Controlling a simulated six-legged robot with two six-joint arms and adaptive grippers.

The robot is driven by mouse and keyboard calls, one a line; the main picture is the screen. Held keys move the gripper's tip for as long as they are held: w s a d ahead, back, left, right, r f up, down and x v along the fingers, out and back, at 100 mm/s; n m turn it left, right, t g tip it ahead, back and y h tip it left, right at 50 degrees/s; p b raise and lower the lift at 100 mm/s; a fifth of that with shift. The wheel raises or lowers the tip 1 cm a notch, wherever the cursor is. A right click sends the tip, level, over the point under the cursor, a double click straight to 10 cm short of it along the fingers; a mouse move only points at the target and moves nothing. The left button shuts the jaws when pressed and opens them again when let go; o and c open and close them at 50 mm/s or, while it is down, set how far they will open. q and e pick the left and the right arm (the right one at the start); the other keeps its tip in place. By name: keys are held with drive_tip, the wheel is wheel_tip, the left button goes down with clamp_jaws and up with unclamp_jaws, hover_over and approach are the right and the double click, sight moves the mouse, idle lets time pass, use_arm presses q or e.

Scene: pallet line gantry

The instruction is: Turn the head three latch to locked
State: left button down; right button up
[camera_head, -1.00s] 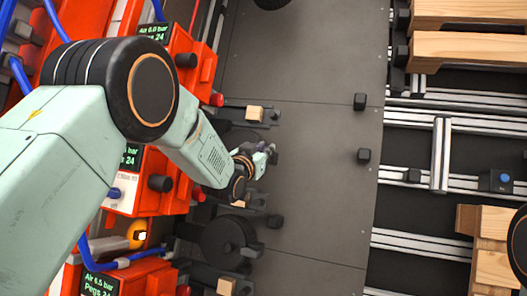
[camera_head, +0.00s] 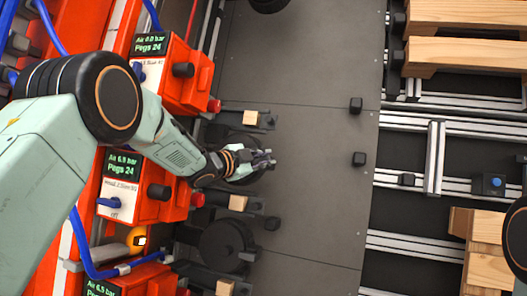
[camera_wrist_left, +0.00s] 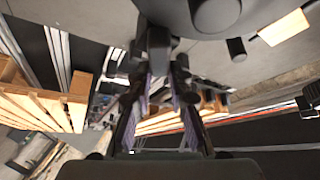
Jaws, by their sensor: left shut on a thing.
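My left gripper (camera_head: 264,160) reaches in from the left and is over a dark round disc (camera_head: 243,172) on the grey deck. Its fingers are shut on a dark latch part, which the gripper mostly hides in the head view. In the left wrist view the two fingers (camera_wrist_left: 165,80) run up to a dark bar (camera_wrist_left: 158,45) below a dark rounded body. I cannot read which head number this latch has, nor its setting. My right gripper is not in view.
Orange-red heads with green screens (camera_head: 123,165) line the left side, with blue hoses and a blue knob (camera_head: 108,203). Wooden blocks (camera_head: 238,203) and another dark disc (camera_head: 228,243) are close below the gripper. The grey deck (camera_head: 310,190) to the right is mostly clear. Wooden pallets (camera_head: 465,55) lie beyond.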

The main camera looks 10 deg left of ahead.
use_arm(q)
drive_tip(key=m+g+p, duration=0.2)
drive_tip(key=m+p, duration=0.2)
drive_tip(key=shift+s+d+m, duration=0.1)
drive_tip(key=shift+m, duration=0.2)
drive_tip(key=shift+s+f+m+g+p, duration=0.1)
drive_tip(key=shift+f+m+g+p, duration=0.2)
drive_tip(key=shift+m+g+p, duration=0.6)
drive_tip(key=shift+f, duration=0.1)
drive_tip(key=c, duration=1.2)
unclamp_jaws()
